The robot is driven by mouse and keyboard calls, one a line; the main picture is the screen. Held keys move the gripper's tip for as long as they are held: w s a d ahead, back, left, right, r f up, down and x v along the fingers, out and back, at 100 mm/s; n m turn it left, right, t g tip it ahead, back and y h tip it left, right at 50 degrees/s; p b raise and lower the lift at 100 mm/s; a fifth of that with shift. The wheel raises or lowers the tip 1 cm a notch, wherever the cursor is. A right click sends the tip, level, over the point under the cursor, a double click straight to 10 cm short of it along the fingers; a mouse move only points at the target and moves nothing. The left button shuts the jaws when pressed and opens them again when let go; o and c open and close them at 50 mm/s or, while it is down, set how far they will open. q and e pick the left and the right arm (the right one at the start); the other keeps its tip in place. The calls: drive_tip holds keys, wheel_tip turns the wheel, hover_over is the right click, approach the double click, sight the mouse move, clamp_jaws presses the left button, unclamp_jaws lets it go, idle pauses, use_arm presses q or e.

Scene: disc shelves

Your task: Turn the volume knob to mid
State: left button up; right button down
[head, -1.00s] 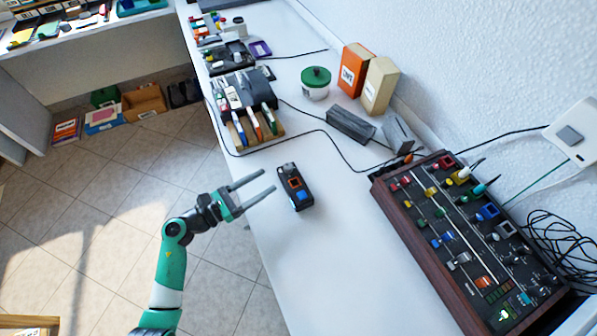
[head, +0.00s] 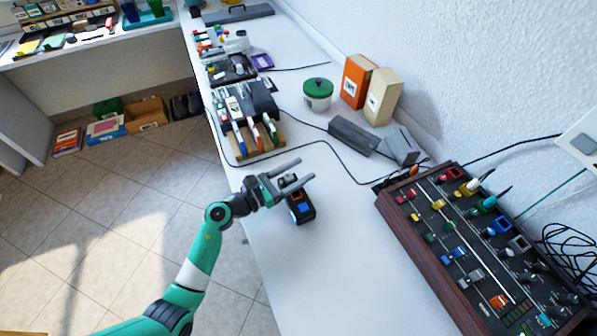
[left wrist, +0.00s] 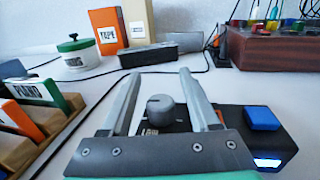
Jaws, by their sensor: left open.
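A small black box (head: 303,217) with a grey knob (head: 289,181), an orange-framed part and a blue button lies on the white counter. In the left wrist view the round grey knob (left wrist: 161,109) stands between my left gripper's two fingers, with a gap on each side. The blue button (left wrist: 262,117) shows to the right, outside the fingers. My left gripper (head: 306,168) is open over the knob end of the box. A dark mark shows on the knob, but its setting cannot be read. My right gripper is not in view.
A wood-sided mixer (head: 470,250) with many coloured knobs stands at the right. A pen rack (head: 262,146), a green-lidded pot (head: 317,95), and orange (head: 355,80) and cream (head: 382,92) boxes stand behind. A black cable crosses the counter. The counter between box and mixer is clear.

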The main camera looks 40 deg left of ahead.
use_arm(q)
drive_tip(key=shift+c, duration=0.2)
clamp_jaws()
drive_tip(key=m+g+h+b, duration=0.1)
drive_tip(key=h, duration=0.1)
drive_tip(key=m+g+h+b, duration=0.1)
drive_tip(key=m+h+b, duration=0.1)
drive_tip(key=d+m+g+h+b, duration=0.1)
drive_tip(key=h+b, duration=0.1)
drive_tip(key=shift+s+f+m+h, duration=0.3)
drive_tip(key=shift+m+h, duration=0.1)
drive_tip(key=shift+m+g+h+b, duration=0.5)
drive_tip(key=shift+g+h+b, duration=0.1)
drive_tip(key=shift+b, duration=0.05)
drive_tip(key=shift+s+d+r+m+g+h, duration=0.1)
drive_tip(key=shift+d+r+m+g+h, duration=0.05)
drive_tip(key=shift+m+g+h, duration=0.3)
drive_tip(key=shift+s+d+r+m+g+h, duration=0.1)
drive_tip(key=shift+m+g+h, duration=0.25)
drive_tip(key=shift+g+h, duration=0.1)
drive_tip(key=shift+s+d+m+g+h, duration=0.2)
drive_tip(key=shift+m+g+h, duration=0.4)
drive_tip(key=shift+g, duration=0.25)
drive_tip(key=shift+s+d+m+g+h, duration=0.15)
drive_tip(key=shift+m+g+h, duration=0.35)
drive_tip(key=shift+m+g, duration=0.3)
drive_tip(key=shift+s+g, duration=0.1)
drive_tip(key=shift+g, duration=0.35)
